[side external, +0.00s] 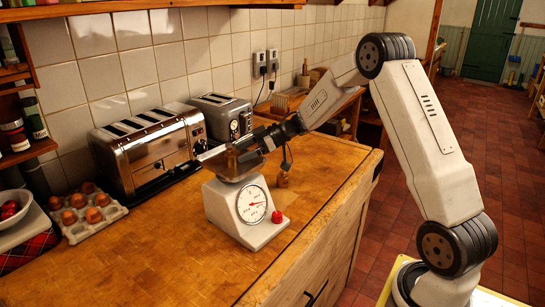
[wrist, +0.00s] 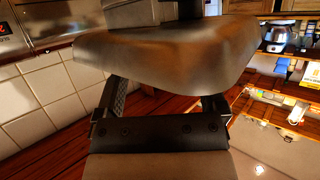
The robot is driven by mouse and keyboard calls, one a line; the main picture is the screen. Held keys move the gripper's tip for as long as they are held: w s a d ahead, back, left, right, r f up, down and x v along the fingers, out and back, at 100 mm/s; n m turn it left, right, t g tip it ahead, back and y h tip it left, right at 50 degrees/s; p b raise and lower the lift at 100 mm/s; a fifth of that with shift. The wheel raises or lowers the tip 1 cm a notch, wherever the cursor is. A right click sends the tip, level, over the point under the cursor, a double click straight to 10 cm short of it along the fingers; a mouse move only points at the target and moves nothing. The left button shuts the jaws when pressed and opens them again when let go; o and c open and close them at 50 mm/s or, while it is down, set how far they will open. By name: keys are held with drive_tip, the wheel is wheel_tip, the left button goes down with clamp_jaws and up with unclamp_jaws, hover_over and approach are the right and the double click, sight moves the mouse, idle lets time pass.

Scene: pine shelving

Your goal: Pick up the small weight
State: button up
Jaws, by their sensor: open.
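A small brass-coloured piece (side external: 283,180), probably the small weight, stands on the counter just right of the kitchen scale. The white scale (side external: 235,212) has a round dial and a dark brown pan (side external: 237,168) on top. My gripper (side external: 242,150) is at the pan, above and left of the brass piece and apart from it. In the wrist view, my gripper (wrist: 163,92) has its fingers spread wide. A large smooth brown-grey shape (wrist: 165,52), likely the pan, fills the space ahead and hides the fingertips. I cannot make out the small weight there.
Two toasters (side external: 155,145) (side external: 221,117) stand against the tiled wall behind the scale. An egg tray (side external: 85,215) and a white bowl (side external: 14,212) are at the left. A red round piece (side external: 277,217) is at the scale's front. The counter's front middle (side external: 150,260) is clear.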

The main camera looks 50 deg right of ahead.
sight(231, 154)
drive_tip(key=shift+x, duration=2.15)
drive_tip(key=shift+s, duration=0.1)
